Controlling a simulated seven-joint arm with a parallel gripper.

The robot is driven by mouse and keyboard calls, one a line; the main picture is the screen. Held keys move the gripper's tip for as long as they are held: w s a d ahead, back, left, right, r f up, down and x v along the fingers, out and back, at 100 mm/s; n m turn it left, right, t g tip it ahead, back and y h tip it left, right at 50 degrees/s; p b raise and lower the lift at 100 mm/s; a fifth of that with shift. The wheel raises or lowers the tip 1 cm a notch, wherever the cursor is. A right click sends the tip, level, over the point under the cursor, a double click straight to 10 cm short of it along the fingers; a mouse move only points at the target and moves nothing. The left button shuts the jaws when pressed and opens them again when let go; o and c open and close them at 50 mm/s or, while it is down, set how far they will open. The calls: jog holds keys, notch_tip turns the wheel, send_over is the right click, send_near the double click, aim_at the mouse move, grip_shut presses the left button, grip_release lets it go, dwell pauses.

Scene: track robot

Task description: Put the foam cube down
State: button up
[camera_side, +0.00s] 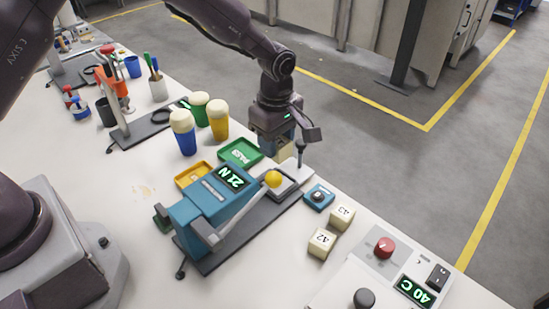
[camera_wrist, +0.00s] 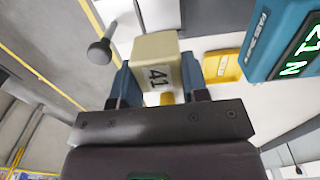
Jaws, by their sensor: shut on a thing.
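The cream foam cube (camera_wrist: 155,50) fills the space between my fingers in the wrist view, with a mark that looks like A1 on its face. My gripper (camera_wrist: 157,76) is shut on it, with a blue finger on each side. In the side view my gripper (camera_side: 283,146) points down behind the teal press, near its plate (camera_side: 287,183). The cube is mostly hidden there, and I cannot tell whether its underside touches anything. The teal press (camera_side: 215,203) shows 21 N. A green tray (camera_side: 240,152) and a yellow tray (camera_side: 193,174) lie left of my gripper.
Two cream cubes, A2 (camera_side: 322,243) and A3 (camera_side: 342,216), stand at the right. A dark post (camera_side: 300,152) stands close beside my gripper. Foam-topped cups (camera_side: 183,131) stand at the left. A yellow ball (camera_side: 273,179) tops the press arm. A control box (camera_side: 384,249) is at the front right.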

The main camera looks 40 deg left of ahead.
jog(key=shift+d+r, duration=0.1)
jog(key=shift+r, duration=0.75)
jog(key=s+a+f+n, duration=0.4)
jog(key=s+a+n, duration=0.95)
jog(key=n, duration=0.45)
jog(key=shift+w+f, duration=0.2)
jog(key=shift+f, duration=1.05)
jog(key=shift+w+f, duration=0.15)
jog(key=shift+f, duration=1.1)
jog(key=shift+w+f, duration=0.2)
jog(key=shift+f, duration=1.05)
jog(key=o, duration=0.6)
jog(key=shift+f, duration=0.15)
jog(key=shift+c, duration=0.2)
jog(key=shift+o, duration=0.6)
